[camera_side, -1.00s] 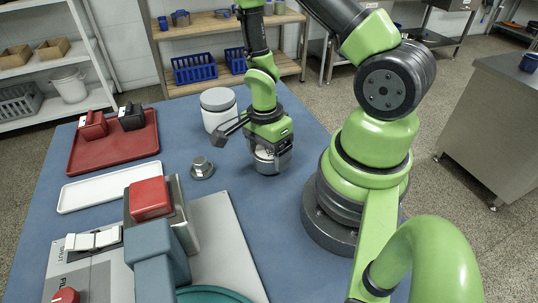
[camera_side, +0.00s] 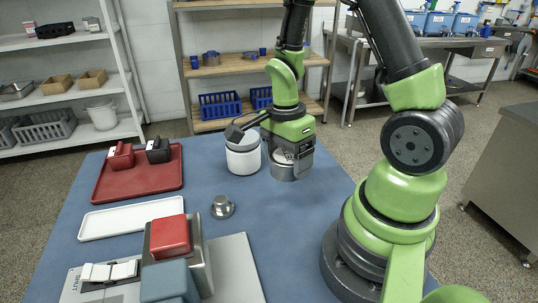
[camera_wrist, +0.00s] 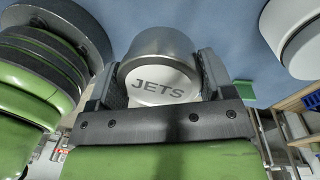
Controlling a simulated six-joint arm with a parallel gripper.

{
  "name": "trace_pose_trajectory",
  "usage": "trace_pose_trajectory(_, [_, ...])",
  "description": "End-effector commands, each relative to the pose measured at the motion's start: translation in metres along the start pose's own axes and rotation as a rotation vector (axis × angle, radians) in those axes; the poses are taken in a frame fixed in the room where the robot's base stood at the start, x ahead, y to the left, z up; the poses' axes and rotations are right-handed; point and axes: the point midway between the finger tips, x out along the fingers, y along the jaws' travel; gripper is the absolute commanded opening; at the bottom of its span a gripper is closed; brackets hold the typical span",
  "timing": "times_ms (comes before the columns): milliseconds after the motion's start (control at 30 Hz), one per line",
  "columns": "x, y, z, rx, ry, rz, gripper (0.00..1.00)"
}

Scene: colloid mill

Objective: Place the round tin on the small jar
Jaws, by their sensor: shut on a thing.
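My gripper (camera_side: 289,158) is shut on the round tin (camera_side: 284,171), a short silver-grey cylinder. In the wrist view, the tin (camera_wrist: 158,67) sits between both fingers (camera_wrist: 160,85) with its pale face marked "JETS" toward the camera. A white jar with a grey lid (camera_side: 242,158), likely the small jar, stands upright on the blue table, just left of the tin in the side view. Part of a white round body, likely this jar (camera_wrist: 300,42), shows at the wrist view's upper right. The tin's exact height above the table is hard to tell.
A small metal knobbed piece (camera_side: 222,207) stands in front of the jar. A red tray (camera_side: 112,190) with two blocks, a white tray (camera_side: 130,217) and a machine with a red block (camera_side: 169,237) fill the left. The table (camera_side: 290,225) is clear in front of the tin.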

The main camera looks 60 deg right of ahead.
Motion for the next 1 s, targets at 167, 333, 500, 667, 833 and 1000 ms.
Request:
trace_pose_trajectory(167, [-0.014, -0.045, 0.000, -0.035, 0.003, -0.002, 0.49])
trace_pose_trajectory(333, [-0.037, -0.092, -0.004, -0.070, 0.012, 0.003, 0.49])
trace_pose_trajectory(500, [-0.066, -0.129, -0.008, -0.088, 0.020, 0.004, 0.49])
trace_pose_trajectory(667, [-0.091, -0.151, -0.012, -0.089, 0.020, 0.001, 0.49])
trace_pose_trajectory(833, [-0.108, -0.163, -0.014, -0.083, 0.014, -0.002, 0.49])
trace_pose_trajectory(1000, [-0.101, -0.166, -0.014, -0.081, 0.012, 0.003, 0.49])
